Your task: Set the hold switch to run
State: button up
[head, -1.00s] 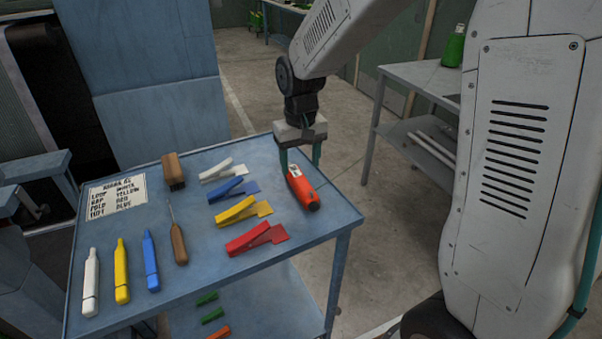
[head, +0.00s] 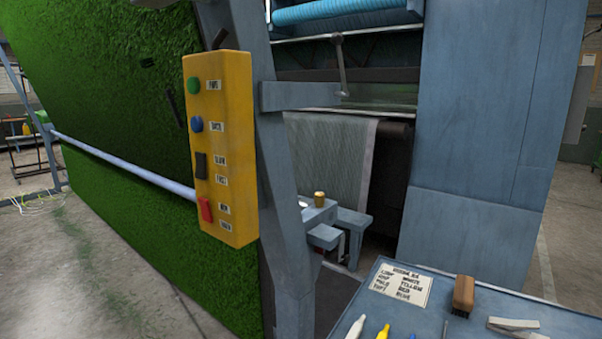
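The yellow control box (head: 222,150) hangs on a blue-grey post, left of centre in the head view. The lower labels are too small to read surely; the upper one (head: 224,208) may say run and the lower one (head: 225,226) hold. I cannot tell which way the red switch is set. Above it are a black switch (head: 202,165), a blue button (head: 196,124) and a green button (head: 193,85). My gripper is out of view.
A wall of green turf (head: 110,120) stands behind the box, with a pale horizontal bar (head: 125,167) along it. The blue-grey post (head: 270,180) is right of the box. A blue table (head: 480,315) with a label card (head: 402,284) and a brown block (head: 463,294) is at lower right.

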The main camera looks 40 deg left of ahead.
aim_at(207, 216)
jog(key=u, duration=1.75)
